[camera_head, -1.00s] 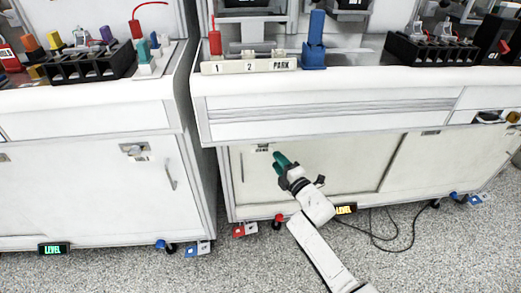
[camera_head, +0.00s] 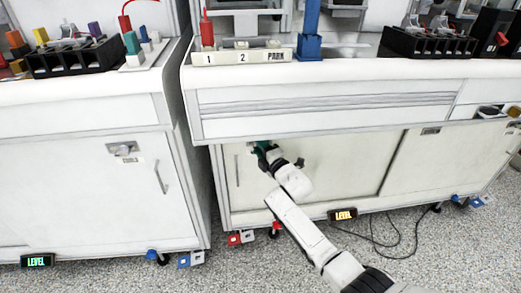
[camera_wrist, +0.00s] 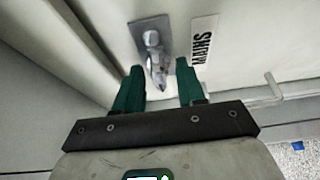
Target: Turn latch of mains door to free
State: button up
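The mains door latch (camera_wrist: 151,40) is a metal plate with a rounded knob and a small lever pointing towards my gripper in the wrist view. A MAINS label (camera_wrist: 205,40) is beside it on the pale door (camera_head: 335,165). My gripper (camera_wrist: 159,70) has two green fingers, spread apart with nothing clamped. The lever's end lies in line with the gap between the fingertips; I cannot tell whether they touch it. In the head view my gripper (camera_head: 262,148) is at the upper left of the door and hides most of the latch.
A bar handle (camera_wrist: 268,92) stands out from the door near my right finger. The worktop edge (camera_head: 330,76) overhangs above my gripper. Another cabinet (camera_head: 90,190) with its own latch stands to the left. A black cable (camera_head: 385,240) lies on the floor.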

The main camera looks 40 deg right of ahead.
grip_shut()
jog(key=shift+f+b, duration=0.1)
jog(key=shift+b, duration=0.2)
jog(key=m+h+b, duration=0.3)
jog(key=m, duration=0.4)
jog(key=m+h+b, duration=0.3)
jog(key=m, duration=0.4)
jog(key=m+t+h+b, duration=0.1)
jog(key=m+h+b, duration=0.1)
jog(key=m, duration=0.6)
jog(key=shift+w+a+f+h+b, duration=0.2)
jog(key=shift+a+f+h+b, duration=0.1)
jog(key=shift+h+b, duration=0.15)
jog(key=shift+m, duration=0.3)
